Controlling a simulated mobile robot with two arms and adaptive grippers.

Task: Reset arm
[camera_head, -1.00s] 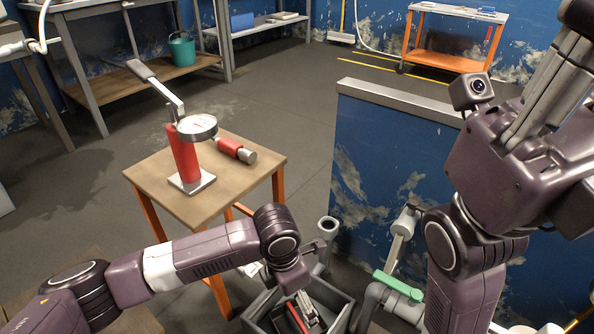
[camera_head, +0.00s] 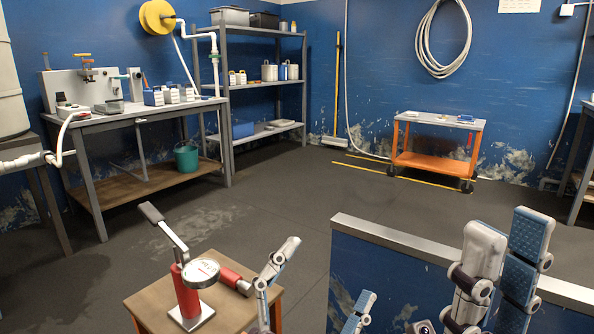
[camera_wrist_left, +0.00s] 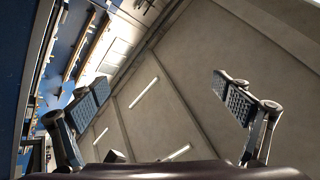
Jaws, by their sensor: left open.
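My left gripper (camera_head: 331,267) rises into the bottom of the head view, with its two fingers spread wide and nothing between them. One finger stands in front of the small wooden table; the other is lower, before the blue partition. In the left wrist view the same gripper (camera_wrist_left: 165,93) is open and empty, facing the ceiling with its strip lights. My right gripper (camera_head: 514,225) stands upright at the lower right, before the partition. Its fingers overlap closely in this view, so I cannot tell its opening. No object shows in it.
A blue partition (camera_head: 345,285) with a grey top stands close to my grippers. An orange cart (camera_head: 432,163) and shelves (camera_head: 262,85) are farther back. Open floor lies between.

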